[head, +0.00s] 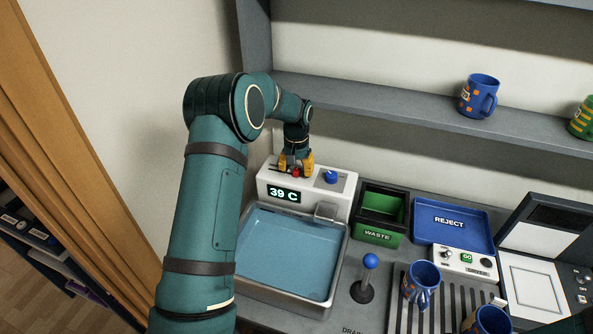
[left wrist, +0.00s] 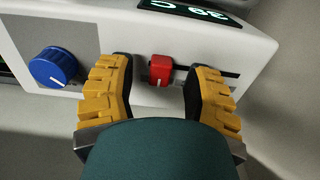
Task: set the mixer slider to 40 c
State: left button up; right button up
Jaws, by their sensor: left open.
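The mixer is a white box (head: 267,182) behind a basin of blue water, and its display (head: 284,195) reads 39 C in the head view. Its red slider knob (left wrist: 160,71) sits in a dark slot (left wrist: 225,74) on the panel; it also shows in the head view (head: 296,173). My left gripper (left wrist: 159,85) is open, with its yellow-backed fingers on either side of the red knob and a gap visible on both sides. It also shows above the mixer in the head view (head: 296,167). My right gripper is not in view.
A blue dial (left wrist: 55,67) is beside the slider on the same panel. The water basin (head: 331,285) stands in front. A green waste bin (head: 378,236), a blue reject tray (head: 450,213), a blue-topped lever (head: 370,261) and mugs stand to the right.

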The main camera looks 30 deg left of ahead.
pick_arm(q)
jog(key=shift+f, duration=0.35)
jog(key=shift+c, duration=0.4)
grip_shut()
